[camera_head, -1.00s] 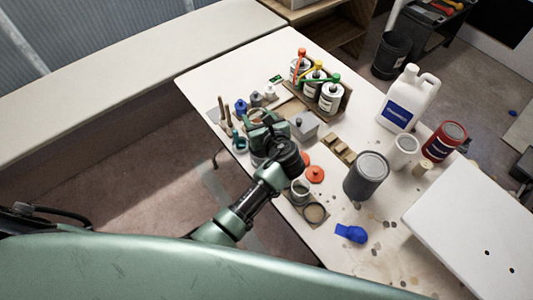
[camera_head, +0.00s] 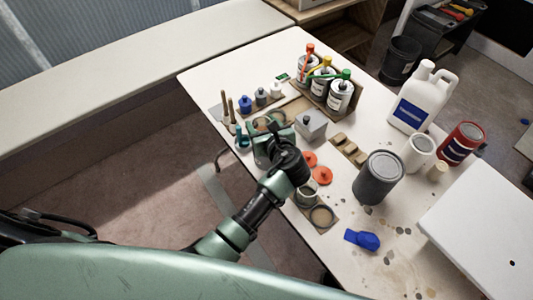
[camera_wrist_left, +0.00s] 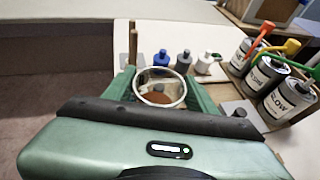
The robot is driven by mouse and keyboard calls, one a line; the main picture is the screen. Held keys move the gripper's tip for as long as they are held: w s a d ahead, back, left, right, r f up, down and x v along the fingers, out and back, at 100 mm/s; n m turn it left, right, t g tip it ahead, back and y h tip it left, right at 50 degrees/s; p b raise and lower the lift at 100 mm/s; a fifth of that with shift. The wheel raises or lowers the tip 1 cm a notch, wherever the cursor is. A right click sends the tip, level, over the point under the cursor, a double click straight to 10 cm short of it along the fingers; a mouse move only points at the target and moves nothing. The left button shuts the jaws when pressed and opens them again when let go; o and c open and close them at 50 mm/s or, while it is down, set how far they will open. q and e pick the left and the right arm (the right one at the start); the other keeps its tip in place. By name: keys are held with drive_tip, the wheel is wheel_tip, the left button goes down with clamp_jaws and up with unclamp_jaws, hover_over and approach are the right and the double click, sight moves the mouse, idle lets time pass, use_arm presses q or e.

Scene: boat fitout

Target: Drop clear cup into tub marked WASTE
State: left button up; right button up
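My left gripper (camera_head: 268,136) is over the left part of the white table, pointing toward the back. In the left wrist view, its two green fingers (camera_wrist_left: 160,92) stand on either side of a clear cup (camera_wrist_left: 159,86) with a pale round rim, and both appear to touch it. A brownish-red surface shows through the cup. Whether the cup is off the table is hard to tell. I can read no WASTE marking, so I cannot tell which container is that tub. My right gripper is not in view.
Three labelled cans (camera_head: 324,83) stand in a rack behind. A grey box (camera_head: 311,124), orange lids (camera_head: 322,175), a dark grey can (camera_head: 378,178), a white tub (camera_head: 418,152), a white jug (camera_head: 413,100) and a red can (camera_head: 461,144) stand to the right. A black bin (camera_head: 400,60) is on the floor.

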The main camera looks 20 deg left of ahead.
use_arm(q)
drive_tip(key=shift+o, duration=1.3)
drive_tip(key=p+v, duration=0.6)
drive_tip(key=v, duration=0.1)
drive_tip(key=shift+s+d, duration=0.2)
drive_tip(key=shift+s, duration=0.15)
